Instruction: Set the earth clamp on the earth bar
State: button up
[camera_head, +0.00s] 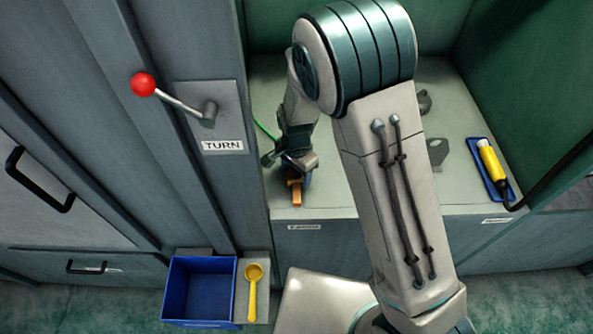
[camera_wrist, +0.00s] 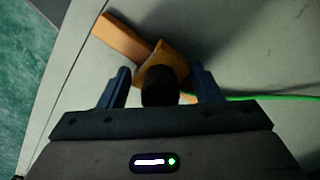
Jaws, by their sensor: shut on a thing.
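My gripper (camera_wrist: 162,76) has its two blue fingers on either side of the earth clamp (camera_wrist: 168,62), a brassy piece with a dark round handle, and is shut on it. A green lead runs off to the right from near the clamp. An orange bar (camera_wrist: 121,37), which looks like the earth bar, extends up-left from the clamp. The clamp overlaps the bar in the wrist view; I cannot tell whether it is seated on it. In the head view my gripper (camera_head: 302,168) points down at the bay's front-left, just above the orange bar (camera_head: 296,194). The clamp is mostly hidden there.
A yellow handheld device (camera_head: 491,164) lies in a blue holder at the bay's right. Grey brackets (camera_head: 437,150) stand behind my arm. A red-knobbed lever (camera_head: 172,97) is on the left panel. A blue bin (camera_head: 200,290) and yellow spoon-shaped tool (camera_head: 253,292) are below.

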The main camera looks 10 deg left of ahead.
jog(key=shift+f, duration=0.15)
jog(key=o, duration=1.2)
notch_tip(320, 180, up, 14)
jog(key=b, duration=0.1)
jog(key=s+d+r+n+t, duration=0.1)
jog(key=s+d+r+n, duration=0.1)
jog(key=d, duration=0.6)
jog(key=s+d+r+n+t, duration=0.1)
jog(key=s+d+r+n, duration=0.1)
jog(key=s+d+r, duration=0.2)
jog(key=s+d+r+n+t, duration=0.1)
jog(key=s+d+r+n, duration=0.1)
jog(key=s+d, duration=0.6)
jog(key=shift+d+r+n, duration=0.1)
jog(key=shift+d+r, duration=0.2)
jog(key=shift+d, duration=0.75)
jog(key=shift+d+r+n, duration=0.1)
jog(key=shift+d+r, duration=0.15)
jog(key=shift+d, duration=0.8)
jog(key=shift+d+r+n, duration=0.1)
jog(key=shift+d+r, duration=0.2)
jog(key=shift+d, duration=0.75)
